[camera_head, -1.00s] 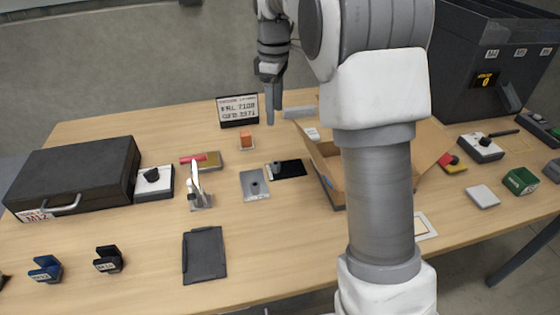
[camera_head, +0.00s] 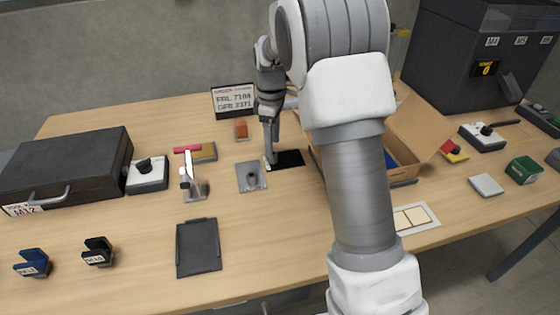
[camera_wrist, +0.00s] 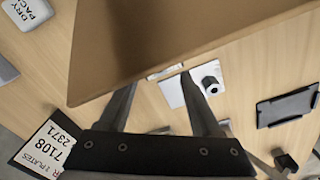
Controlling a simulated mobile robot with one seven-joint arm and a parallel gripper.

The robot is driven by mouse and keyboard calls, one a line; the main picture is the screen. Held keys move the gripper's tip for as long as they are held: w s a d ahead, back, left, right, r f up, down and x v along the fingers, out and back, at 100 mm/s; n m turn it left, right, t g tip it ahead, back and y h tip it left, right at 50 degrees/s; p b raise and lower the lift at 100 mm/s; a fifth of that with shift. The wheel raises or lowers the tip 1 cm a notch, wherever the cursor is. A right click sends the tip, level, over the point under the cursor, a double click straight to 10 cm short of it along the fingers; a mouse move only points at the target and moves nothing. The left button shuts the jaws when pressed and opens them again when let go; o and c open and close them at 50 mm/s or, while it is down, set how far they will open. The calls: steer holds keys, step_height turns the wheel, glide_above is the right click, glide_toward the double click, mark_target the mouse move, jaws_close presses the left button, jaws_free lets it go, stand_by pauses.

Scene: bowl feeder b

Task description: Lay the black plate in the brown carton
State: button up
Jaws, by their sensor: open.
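The black plate (camera_head: 289,159) lies flat on the table, with a pale piece at its left end. The brown carton (camera_head: 424,132) stands open to its right, its flaps spread; my arm hides part of it. My gripper (camera_head: 270,162) points down, open, with its fingertips at the plate's left end in the head view. I cannot tell whether they touch it. In the wrist view, the open fingers (camera_wrist: 157,82) stand apart below a large brown carton flap (camera_wrist: 150,45). The dark part of the plate is hidden there.
A grey plate with a knob (camera_head: 251,177) lies just left of the black plate. A dark tray (camera_head: 198,248) lies nearer the front. A clamp with a red handle (camera_head: 187,149), a label sign (camera_head: 234,101) and an orange block (camera_head: 241,129) stand nearby. The front middle is clear.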

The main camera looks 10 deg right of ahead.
mark_target(283, 156)
step_height(283, 156, down, 3)
steer(key=shift+f+b, duration=0.2)
steer(key=shift+b, duration=0.1)
jaws_close()
